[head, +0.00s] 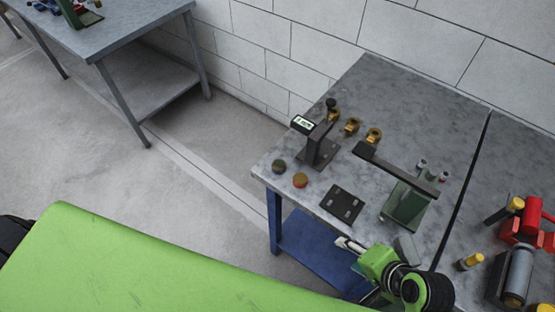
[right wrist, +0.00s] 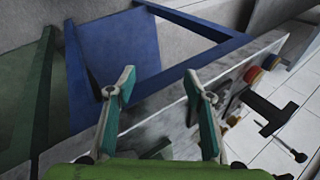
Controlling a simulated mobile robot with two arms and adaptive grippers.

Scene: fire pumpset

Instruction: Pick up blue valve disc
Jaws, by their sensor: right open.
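I cannot make out a clearly blue disc on this bench. Round coloured pieces (right wrist: 251,74) also show at the bench edge in the right wrist view, too small to identify surely. My right gripper (head: 348,244) is at the bench's front edge, apart from the discs. In the right wrist view the fingers (right wrist: 160,84) are spread with nothing between them. My left gripper is out of view.
On the bench (head: 390,105) stand a gauge on a dark block (head: 318,150), several brass fittings (head: 352,126), a dark plate (head: 342,203) and a green stand with a black bar (head: 406,205). A red pump (head: 528,222) is at right. A blue shelf (head: 315,250) is below.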

